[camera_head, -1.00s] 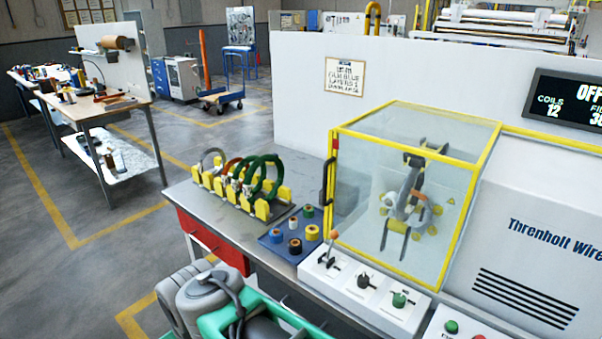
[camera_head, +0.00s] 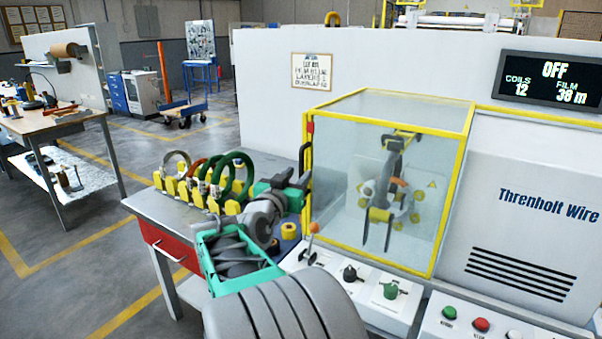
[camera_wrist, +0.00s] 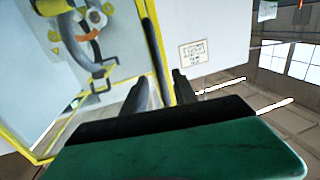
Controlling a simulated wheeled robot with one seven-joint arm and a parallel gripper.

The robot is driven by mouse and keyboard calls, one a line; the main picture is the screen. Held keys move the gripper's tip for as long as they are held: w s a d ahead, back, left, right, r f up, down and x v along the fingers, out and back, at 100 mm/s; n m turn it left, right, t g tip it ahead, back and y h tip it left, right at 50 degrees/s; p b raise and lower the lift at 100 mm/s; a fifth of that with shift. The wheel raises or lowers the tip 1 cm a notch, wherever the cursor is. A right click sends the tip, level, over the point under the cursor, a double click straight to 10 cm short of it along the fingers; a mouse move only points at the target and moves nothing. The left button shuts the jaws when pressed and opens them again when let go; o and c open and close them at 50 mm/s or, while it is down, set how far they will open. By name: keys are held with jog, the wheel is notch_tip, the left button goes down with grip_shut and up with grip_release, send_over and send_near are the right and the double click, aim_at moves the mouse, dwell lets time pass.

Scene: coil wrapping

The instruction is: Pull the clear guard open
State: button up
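The clear guard (camera_head: 345,215) is a yellow-framed box over the wrapping head (camera_head: 385,195), and it looks closed. Its black handle (camera_head: 302,160) stands upright at the left front edge. My gripper (camera_head: 296,178) is at that edge, beside the lower part of the handle. In the wrist view my gripper (camera_wrist: 160,88) is open, with its dark fingers apart. The black handle (camera_wrist: 154,45) runs down toward the gap between them. Whether the fingers touch it I cannot tell, and its lower end is hidden behind the gripper body.
A rack of coils (camera_head: 215,185) stands left of my gripper on the bench. The display (camera_head: 550,82) reads OFF. A white wall panel (camera_head: 265,100) stands behind.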

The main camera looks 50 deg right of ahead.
aim_at(300, 171)
jog(key=x, duration=0.3)
jog(key=shift+w+d, duration=0.15)
jog(key=shift+d, duration=0.15)
grip_shut()
dwell(1.2)
